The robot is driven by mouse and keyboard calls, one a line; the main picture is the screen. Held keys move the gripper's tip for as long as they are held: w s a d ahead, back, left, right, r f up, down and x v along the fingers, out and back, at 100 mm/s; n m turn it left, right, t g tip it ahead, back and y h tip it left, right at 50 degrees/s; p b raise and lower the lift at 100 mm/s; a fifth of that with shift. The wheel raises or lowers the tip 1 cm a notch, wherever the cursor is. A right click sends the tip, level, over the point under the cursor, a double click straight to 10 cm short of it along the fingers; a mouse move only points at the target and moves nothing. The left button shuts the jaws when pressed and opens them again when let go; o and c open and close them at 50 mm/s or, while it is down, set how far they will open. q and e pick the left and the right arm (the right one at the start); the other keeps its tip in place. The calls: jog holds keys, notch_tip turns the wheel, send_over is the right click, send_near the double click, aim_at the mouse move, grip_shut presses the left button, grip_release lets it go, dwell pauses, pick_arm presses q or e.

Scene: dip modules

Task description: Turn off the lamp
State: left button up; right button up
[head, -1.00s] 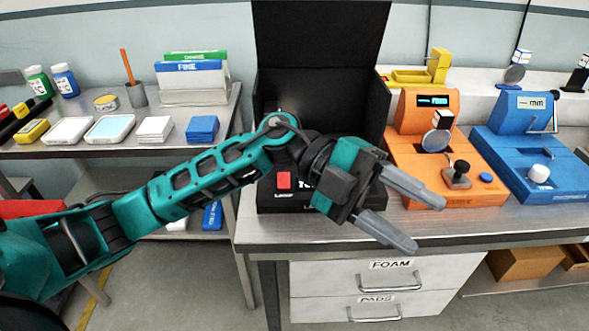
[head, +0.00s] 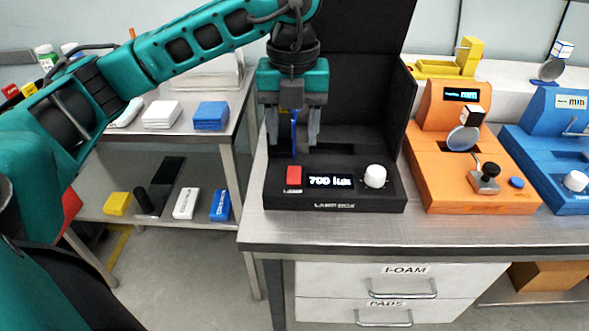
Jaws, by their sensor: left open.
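The black lamp box (head: 335,203) stands on the metal bench in the head view, with tall dark panels behind it. Its front panel has a red button (head: 294,175), a lit display (head: 331,181) reading about 700 lux, and a white knob (head: 375,176). My left gripper (head: 293,142) points down above and behind the red button, fingers apart and not visibly touching it. A thin blue upright strip (head: 294,125) shows between the fingers; I cannot tell whether it is behind them. My right gripper is not in view.
An orange instrument (head: 470,190) and a blue instrument (head: 545,150) stand to the right of the lamp box. A side shelf with blue pads (head: 211,115) is on the left. The bench's front strip is clear above the drawers (head: 395,285).

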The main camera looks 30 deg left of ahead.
aim_at(293, 181)
pick_arm(q)
notch_tip(293, 181, down, 9)
dwell(0.3)
jog(key=shift+c, duration=0.5)
